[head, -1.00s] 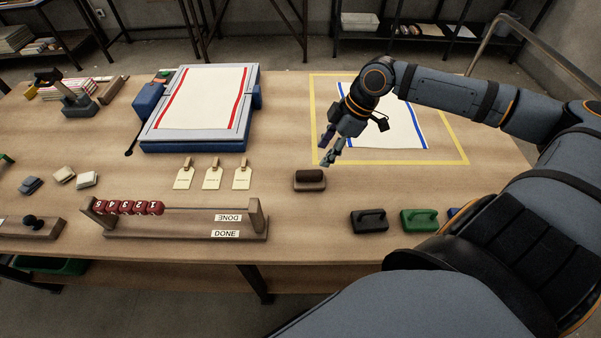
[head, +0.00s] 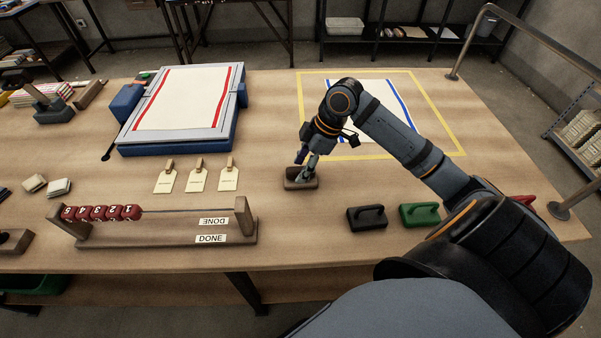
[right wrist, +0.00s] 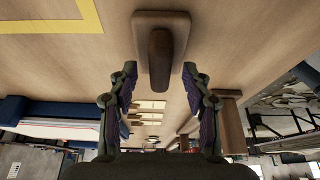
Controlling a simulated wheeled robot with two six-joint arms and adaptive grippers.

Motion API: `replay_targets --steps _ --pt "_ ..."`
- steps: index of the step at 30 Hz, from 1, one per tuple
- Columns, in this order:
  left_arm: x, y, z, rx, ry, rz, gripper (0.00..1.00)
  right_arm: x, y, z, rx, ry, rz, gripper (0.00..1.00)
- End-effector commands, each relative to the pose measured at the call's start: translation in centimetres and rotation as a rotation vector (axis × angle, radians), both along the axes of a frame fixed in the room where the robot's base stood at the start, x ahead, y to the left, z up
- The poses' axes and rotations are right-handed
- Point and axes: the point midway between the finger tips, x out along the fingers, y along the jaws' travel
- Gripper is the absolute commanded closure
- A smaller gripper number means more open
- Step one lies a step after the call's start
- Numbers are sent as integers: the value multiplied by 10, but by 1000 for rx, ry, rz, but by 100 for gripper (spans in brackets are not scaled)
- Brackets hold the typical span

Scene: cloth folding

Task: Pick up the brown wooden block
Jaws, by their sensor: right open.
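The brown wooden block (head: 301,182) lies on the table in front of the yellow-taped area. It has a flat base with a darker rounded grip on top. My right gripper (head: 308,158) is just above and behind it in the head view, fingers pointing down. In the right wrist view the block (right wrist: 176,20) lies beyond the open fingertips of my right gripper (right wrist: 158,75), its grip lined up roughly between them. The fingers look empty; I cannot tell from the head view whether they touch the block. My left gripper is not in view.
A black handled block (head: 367,218) and a green one (head: 419,214) lie to the right. Several cream tags (head: 197,179) lie to the left, with a bead counter rack (head: 165,232) in front. A print frame (head: 180,140) stands behind. Table between tags and block is clear.

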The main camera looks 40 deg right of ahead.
Motion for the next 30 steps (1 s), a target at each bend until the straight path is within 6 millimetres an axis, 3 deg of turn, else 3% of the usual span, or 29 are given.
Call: replay_targets --steps 3,11,21,30 --pt "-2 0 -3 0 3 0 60 2 4 -11 2 -1 -1 51" --pt "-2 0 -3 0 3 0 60 3 5 -13 -1 0 0 52" --pt "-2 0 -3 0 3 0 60 2 4 -13 -1 0 0 98" --pt "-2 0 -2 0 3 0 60 3 4 -13 -1 0 0 100"
